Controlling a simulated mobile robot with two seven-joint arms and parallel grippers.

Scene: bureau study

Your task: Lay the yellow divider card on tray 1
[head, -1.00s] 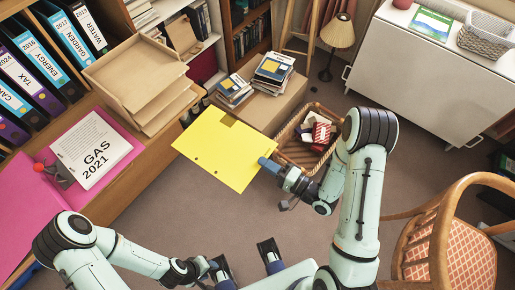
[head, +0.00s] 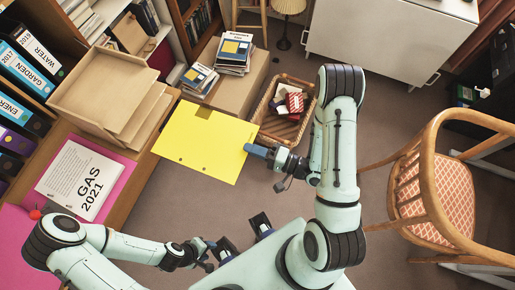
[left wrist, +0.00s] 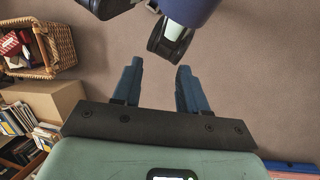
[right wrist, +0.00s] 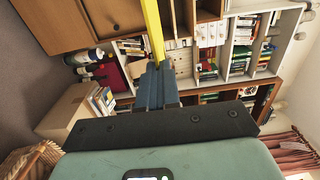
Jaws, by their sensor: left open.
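In the right wrist view the card (right wrist: 152,27) shows edge-on between the closed fingers (right wrist: 156,84). A stack of tan letter trays (head: 90,88) stands on the desk, apart from the card. I cannot read any tray number, so I cannot tell which is tray 1. My left gripper (head: 209,244) is low, near my base; its fingers (left wrist: 158,88) are apart and empty.
Binders (head: 24,70) stand left of the trays. A white "GAS 2021" sheet (head: 78,180) lies on a pink folder (head: 122,166) on the desk. A box with books (head: 233,92), a wicker basket (head: 268,95) and a wooden chair (head: 432,190) stand on the floor.

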